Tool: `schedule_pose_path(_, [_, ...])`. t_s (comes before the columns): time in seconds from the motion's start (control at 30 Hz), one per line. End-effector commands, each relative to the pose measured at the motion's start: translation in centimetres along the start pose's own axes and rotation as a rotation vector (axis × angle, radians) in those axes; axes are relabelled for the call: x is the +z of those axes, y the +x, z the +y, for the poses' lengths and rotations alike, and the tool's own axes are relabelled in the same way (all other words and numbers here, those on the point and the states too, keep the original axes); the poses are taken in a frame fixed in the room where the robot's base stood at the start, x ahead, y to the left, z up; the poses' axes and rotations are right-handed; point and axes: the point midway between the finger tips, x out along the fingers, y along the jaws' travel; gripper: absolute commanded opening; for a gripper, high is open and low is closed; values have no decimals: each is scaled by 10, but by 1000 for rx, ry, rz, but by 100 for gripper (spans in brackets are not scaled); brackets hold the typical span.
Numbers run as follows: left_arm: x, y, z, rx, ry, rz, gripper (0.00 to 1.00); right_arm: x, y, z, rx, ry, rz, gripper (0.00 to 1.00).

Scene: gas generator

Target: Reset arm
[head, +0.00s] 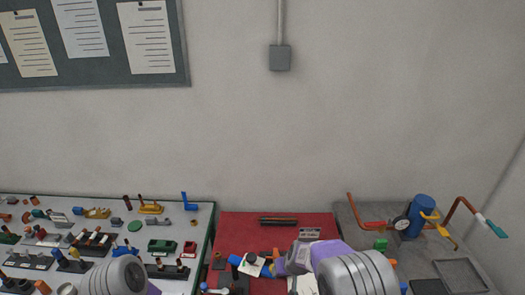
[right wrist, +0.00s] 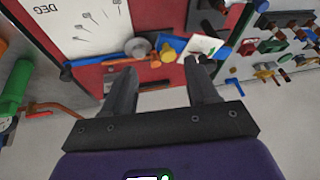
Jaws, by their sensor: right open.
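My right gripper (right wrist: 162,82) shows in the right wrist view with its two dark fingers spread wide apart. It is open, and no object is held between the fingers. Beyond the fingertips lie a blue part (right wrist: 172,48) and a white card (right wrist: 203,46) on the red mat (right wrist: 90,80). In the head view my right arm reaches in from the bottom over the red mat (head: 240,228), its hand partly hidden by its own grey link. My left arm shows only as a grey link and a bit of purple at the bottom left; its gripper is out of the picture.
A grey board (head: 170,207) with several small parts is at the left. At the right, a grey bench (head: 352,219) holds a blue cylinder (head: 423,212), a gauge (head: 401,224) and orange pipes (head: 372,225). The wall behind is clear below the notice board (head: 105,76).

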Motion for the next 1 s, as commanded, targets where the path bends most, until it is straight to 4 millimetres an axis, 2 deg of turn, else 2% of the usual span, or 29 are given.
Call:
schedule_pose_path(0.03, [0, 7, -3, 0, 0, -1, 58, 14, 14, 8, 8, 14, -20, 58])
schedule_pose_path(0.17, [0, 19, -7, 0, 0, -1, 58, 44, 41, 22, 20, 41, -54, 58])
schedule_pose_path(0.37, [-2, 40, -15, 0, 0, 1, 58, 100, 83, 42, 32, 90, -118, 58])
schedule_pose_path(0.47, [-2, 54, -20, 0, 0, -1, 58, 137, 109, 52, 33, 123, -156, 58])
schedule_pose_path(0.57, [-3, 75, -28, 0, 0, -1, 58, 191, 140, 60, 23, 170, -210, 58])
schedule_pose_path(0.6, [-3, 85, -32, 0, 0, -1, 58, 217, 154, 62, 13, 193, -234, 58])
schedule_pose_path(0.7, [-4, 112, -42, 0, 0, -1, 58, 282, 184, 59, -30, 260, -288, 58])
schedule_pose_path(0.8, [-6, 132, -49, 0, 0, -1, 58, 328, 199, 47, -84, 320, -320, 58])
schedule_pose_path(0.9, [-6, 144, -54, 0, 0, -1, 58, 356, 205, 35, -131, 370, -336, 58])
schedule_pose_path(1.0, [-6, 150, -56, 0, 0, -1, 58, 370, 206, 27, -163, 400, -343, 58])
